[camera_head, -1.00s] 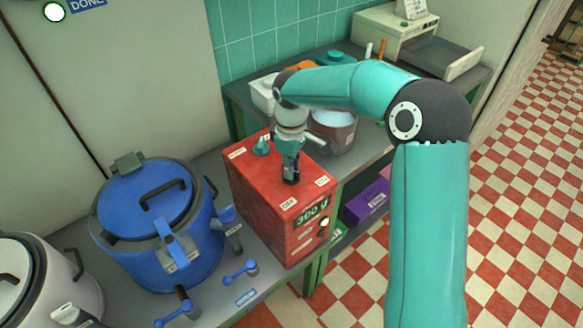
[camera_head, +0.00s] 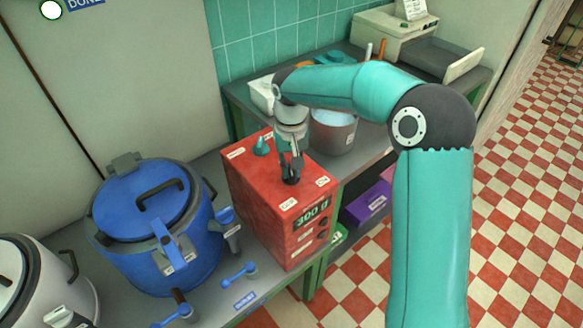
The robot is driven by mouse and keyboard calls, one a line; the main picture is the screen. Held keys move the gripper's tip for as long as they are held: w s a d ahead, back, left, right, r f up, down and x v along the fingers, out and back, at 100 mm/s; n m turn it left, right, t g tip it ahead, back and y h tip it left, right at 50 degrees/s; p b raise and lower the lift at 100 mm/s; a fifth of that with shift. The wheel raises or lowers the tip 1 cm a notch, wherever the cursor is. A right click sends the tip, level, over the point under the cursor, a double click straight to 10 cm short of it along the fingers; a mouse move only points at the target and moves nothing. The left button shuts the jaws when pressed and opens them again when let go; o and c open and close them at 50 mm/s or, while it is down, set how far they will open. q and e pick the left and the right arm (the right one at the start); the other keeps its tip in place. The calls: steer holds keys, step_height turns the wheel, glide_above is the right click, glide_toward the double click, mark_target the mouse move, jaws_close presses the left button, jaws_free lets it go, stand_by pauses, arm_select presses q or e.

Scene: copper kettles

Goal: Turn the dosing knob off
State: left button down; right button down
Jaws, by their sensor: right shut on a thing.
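The red dosing box (camera_head: 258,196) stands on the grey bench, with a display reading 300 g (camera_head: 313,214) on its front. The small dark dosing knob (camera_head: 291,181) is on its top, near the front edge, partly hidden by my fingers. Small white labels lie around it; the one in front (camera_head: 288,204) seems to read OFF. My right gripper (camera_head: 291,170) points down from above and is shut on the knob. Which way the knob points is hard to tell. My left gripper is not in view.
A teal knob (camera_head: 262,147) sits behind on the box top. A blue kettle (camera_head: 128,235) stands left of the box, with blue valve handles (camera_head: 239,274) in front. A steel pot (camera_head: 334,138) stands close behind the gripper. A white kettle (camera_head: 30,270) is at far left.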

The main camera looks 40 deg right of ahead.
steer(key=shift+w+r+m, duration=0.1)
steer(key=shift+m, duration=1.5)
steer(key=c, duration=1.1)
jaws_free()
step_height(320, 180, up, 12)
steer(key=shift+f, duration=0.1)
